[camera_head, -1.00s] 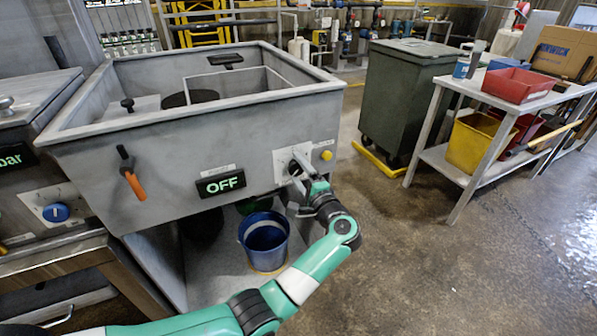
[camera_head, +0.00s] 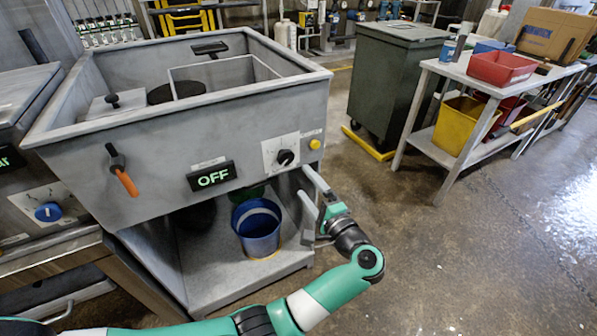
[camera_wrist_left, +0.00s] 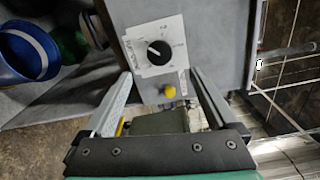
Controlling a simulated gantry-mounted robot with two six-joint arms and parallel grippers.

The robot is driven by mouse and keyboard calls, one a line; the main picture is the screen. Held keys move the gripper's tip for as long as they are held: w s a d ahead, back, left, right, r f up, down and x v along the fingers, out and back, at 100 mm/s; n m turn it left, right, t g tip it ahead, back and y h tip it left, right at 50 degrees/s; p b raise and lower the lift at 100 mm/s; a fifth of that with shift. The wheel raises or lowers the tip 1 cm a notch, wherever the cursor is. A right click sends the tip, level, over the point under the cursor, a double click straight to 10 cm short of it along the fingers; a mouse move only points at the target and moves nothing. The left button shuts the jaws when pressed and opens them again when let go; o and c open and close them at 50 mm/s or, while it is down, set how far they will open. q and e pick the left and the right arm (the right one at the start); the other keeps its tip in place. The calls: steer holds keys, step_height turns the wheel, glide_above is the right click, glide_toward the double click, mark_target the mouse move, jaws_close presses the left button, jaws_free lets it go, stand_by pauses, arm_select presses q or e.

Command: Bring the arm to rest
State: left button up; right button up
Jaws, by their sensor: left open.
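My left gripper (camera_head: 313,198) is open and empty, just off the front right corner of the grey compactor (camera_head: 130,195). Its two fingers also show wide apart in the left wrist view (camera_wrist_left: 158,100), with nothing between them in their grip. The black rotary knob (camera_head: 284,157) sits on a white dial plate on the compactor's front, above and left of the fingertips. In the left wrist view the knob (camera_wrist_left: 159,52) lies beyond the fingers, clear of them. A yellow button (camera_head: 315,144) is right of the dial. The display (camera_head: 211,176) reads OFF. My right gripper is not in view.
A blue bucket (camera_head: 258,228) stands on the shelf under the compactor, left of my gripper. A dark green bin (camera_head: 395,85) and a bench (camera_head: 460,72) with a red tray stand at right. The floor between is clear.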

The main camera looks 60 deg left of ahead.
arm_select(q)
steer(key=shift+d, duration=0.25)
stand_by(0.3)
